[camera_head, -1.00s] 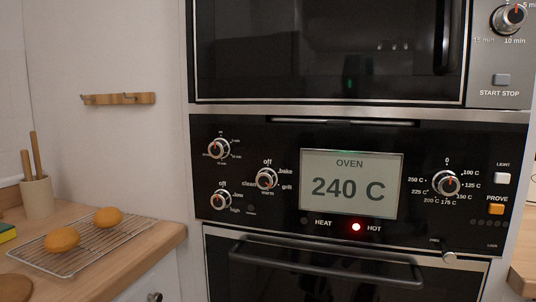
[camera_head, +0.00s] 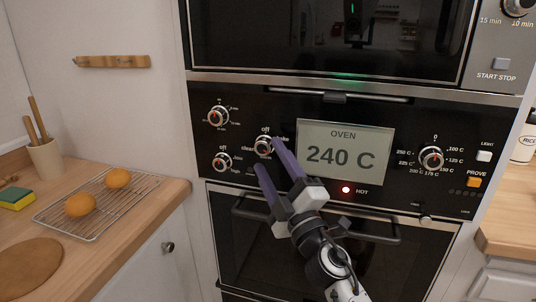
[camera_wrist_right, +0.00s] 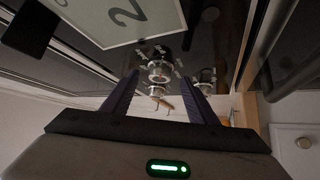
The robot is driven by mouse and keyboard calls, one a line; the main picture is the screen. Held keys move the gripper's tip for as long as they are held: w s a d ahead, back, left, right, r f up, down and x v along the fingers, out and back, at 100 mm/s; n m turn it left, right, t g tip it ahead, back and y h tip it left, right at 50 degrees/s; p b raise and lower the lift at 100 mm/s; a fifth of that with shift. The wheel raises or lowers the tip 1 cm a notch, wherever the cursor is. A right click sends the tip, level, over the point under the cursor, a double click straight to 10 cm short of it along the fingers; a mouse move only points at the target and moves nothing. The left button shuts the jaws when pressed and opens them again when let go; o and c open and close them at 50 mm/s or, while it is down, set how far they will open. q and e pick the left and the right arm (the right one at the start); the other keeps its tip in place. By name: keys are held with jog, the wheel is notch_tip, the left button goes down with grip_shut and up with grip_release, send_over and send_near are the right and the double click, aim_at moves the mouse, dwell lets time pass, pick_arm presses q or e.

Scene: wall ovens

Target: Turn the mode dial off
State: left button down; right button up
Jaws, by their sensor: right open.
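The mode dial (camera_head: 263,146) is a round silver knob on the black oven panel, with "off" printed above it and "clean" to its left. My right gripper (camera_head: 267,154) is open in front of the panel. Its two purple fingers reach up toward the mode dial, and one covers part of the printing on the dial's right. In the right wrist view the mode dial (camera_wrist_right: 159,73) shows between the fingertips of the gripper (camera_wrist_right: 160,88). I cannot tell whether the fingers touch it. My left gripper is not in view.
Other dials sit close by: one at upper left (camera_head: 217,117), one at lower left (camera_head: 222,162). The oven display (camera_head: 345,152) reads 240 C, and a temperature dial (camera_head: 431,158) is to its right. The oven handle (camera_head: 375,236) juts out below the panel.

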aim_at(264, 146)
jog(key=shift+x, duration=1.1)
